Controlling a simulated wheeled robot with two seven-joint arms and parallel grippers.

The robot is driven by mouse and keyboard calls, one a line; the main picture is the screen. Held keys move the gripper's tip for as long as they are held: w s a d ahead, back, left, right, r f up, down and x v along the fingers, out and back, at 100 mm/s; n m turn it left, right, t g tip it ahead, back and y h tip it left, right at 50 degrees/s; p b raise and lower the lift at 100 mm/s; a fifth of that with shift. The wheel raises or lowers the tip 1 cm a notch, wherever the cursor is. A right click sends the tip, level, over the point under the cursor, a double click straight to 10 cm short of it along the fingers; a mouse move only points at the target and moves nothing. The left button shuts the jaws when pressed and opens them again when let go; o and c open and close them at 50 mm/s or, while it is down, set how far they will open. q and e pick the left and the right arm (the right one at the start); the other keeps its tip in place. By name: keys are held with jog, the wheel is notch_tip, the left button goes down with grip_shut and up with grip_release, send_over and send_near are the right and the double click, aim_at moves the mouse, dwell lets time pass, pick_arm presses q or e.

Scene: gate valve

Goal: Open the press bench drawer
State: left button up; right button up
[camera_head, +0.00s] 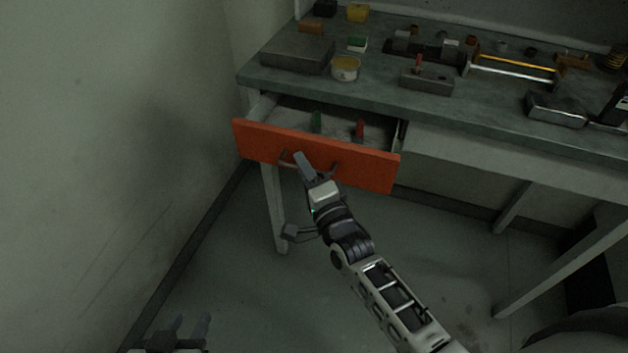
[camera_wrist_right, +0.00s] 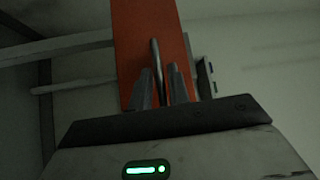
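The press bench drawer (camera_head: 375,170) has an orange front and is pulled out from under the bench top. Its inside shows, with a green item (camera_head: 317,122) and a red item (camera_head: 360,129) in it. The drawer's dark bar handle (camera_head: 333,169) is partly hidden by my right gripper (camera_head: 301,166). In the right wrist view the fingers (camera_wrist_right: 162,88) lie close on both sides of the handle bar (camera_wrist_right: 155,58), in front of the orange front (camera_wrist_right: 130,45). My left gripper (camera_head: 188,330) is low at the left, apart from the drawer, with its fingers spread and empty.
The bench top (camera_head: 385,95) carries a grey block (camera_head: 298,54), a round tin (camera_head: 345,68) and several tools. A wall (camera_head: 100,150) stands close on the left. A bench leg (camera_head: 272,205) is below the drawer. The floor (camera_head: 235,290) in front is clear.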

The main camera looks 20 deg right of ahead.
jog(key=v, duration=1.5)
jog(key=shift+s+b, duration=0.35)
jog(key=shift+s, duration=0.05)
